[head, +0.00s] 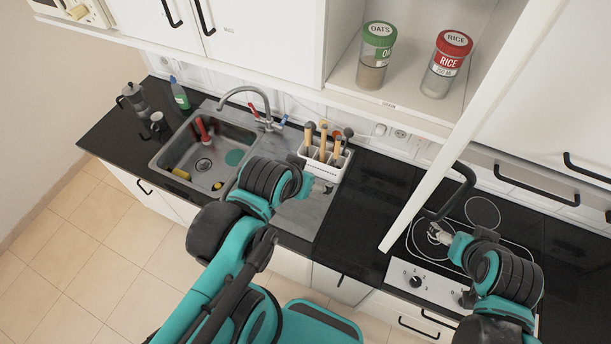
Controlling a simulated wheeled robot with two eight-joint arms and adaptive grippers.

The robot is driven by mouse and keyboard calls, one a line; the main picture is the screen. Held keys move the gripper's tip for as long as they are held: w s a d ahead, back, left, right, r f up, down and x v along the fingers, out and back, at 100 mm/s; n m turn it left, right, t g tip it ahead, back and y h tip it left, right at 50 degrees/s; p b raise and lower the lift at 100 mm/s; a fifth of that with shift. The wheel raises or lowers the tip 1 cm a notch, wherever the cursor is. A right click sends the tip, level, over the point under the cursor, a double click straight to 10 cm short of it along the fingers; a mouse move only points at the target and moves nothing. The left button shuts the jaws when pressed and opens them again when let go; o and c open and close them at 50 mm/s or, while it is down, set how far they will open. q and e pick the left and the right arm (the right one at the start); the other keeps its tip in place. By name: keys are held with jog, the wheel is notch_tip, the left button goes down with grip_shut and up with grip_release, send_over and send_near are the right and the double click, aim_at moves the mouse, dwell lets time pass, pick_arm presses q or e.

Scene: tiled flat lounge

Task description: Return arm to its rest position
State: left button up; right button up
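My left arm comes in from the lower left, and its wrist end, with the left gripper (308,185), is over the counter by the white utensil holder. The wrist mostly hides the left gripper's fingers. My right arm comes in from the lower right. The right gripper (435,232) is small and grey, close to the lower end of the black handle (464,186) on the open cabinet door. I cannot tell whether it touches the handle or whether its fingers are apart.
The open cabinet door (480,115) juts out beside my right arm. An oats jar (376,55) and a rice jar (447,65) stand in the cabinet. The utensil holder (325,168), sink (205,160) and hob (480,215) lie below. Tiled floor is clear at left.

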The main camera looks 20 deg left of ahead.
pick_arm(q)
jog(key=shift+w, duration=0.1)
pick_arm(e)
jog(key=shift+w, duration=0.1)
pick_arm(q)
notch_tip(320, 180, down, 35)
jog(key=b, duration=3.5)
pick_arm(e)
notch_tip(320, 180, down, 35)
pick_arm(q)
jog(key=shift+r, duration=0.1)
pick_arm(e)
jog(key=shift+r, duration=0.1)
